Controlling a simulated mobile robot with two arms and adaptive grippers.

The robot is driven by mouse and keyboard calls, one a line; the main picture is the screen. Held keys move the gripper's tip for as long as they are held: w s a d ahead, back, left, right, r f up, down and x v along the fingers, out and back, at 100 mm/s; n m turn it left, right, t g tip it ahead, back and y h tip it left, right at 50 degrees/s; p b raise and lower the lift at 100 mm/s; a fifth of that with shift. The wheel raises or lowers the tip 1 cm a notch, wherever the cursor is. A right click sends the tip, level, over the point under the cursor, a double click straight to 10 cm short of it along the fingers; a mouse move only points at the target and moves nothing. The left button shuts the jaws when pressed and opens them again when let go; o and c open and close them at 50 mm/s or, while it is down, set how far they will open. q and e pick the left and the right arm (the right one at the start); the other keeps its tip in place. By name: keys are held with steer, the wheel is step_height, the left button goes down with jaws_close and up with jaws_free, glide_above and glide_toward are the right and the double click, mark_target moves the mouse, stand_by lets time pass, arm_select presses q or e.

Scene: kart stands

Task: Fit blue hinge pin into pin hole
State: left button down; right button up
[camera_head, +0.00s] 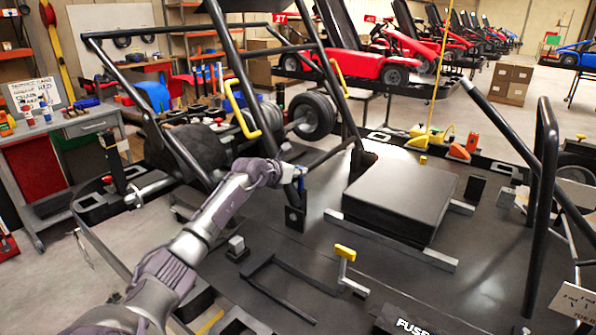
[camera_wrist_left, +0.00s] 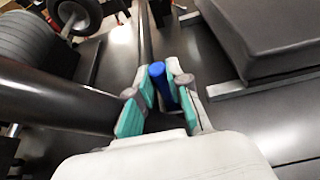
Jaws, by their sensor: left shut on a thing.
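My left gripper (camera_head: 294,176) is at the middle of the head view, above the kart's dark floor plate. In the left wrist view its teal-padded fingers (camera_wrist_left: 159,98) stand on either side of the blue hinge pin (camera_wrist_left: 160,84) and are shut on it. In the head view a small part of the blue pin (camera_head: 301,185) shows at the fingertips. A black upright bracket (camera_head: 294,217) with a small pale round mark stands just below the fingertips. I cannot tell whether that mark is the pin hole, nor whether the pin touches the bracket. My right gripper is not in view.
Black frame tubes (camera_head: 240,90) rise close behind my left gripper. A dark padded box (camera_head: 392,197) on grey rails lies to its right. A yellow-topped lever (camera_head: 345,254) stands in front. The dark floor plate (camera_head: 300,275) has some free room.

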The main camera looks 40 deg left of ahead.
arm_select(q)
steer(key=c, duration=1.4)
jaws_free()
steer(key=shift+r+p, duration=0.4)
steer(key=shift+r, duration=0.2)
steer(key=b+v, duration=0.3)
steer(key=v, duration=0.9)
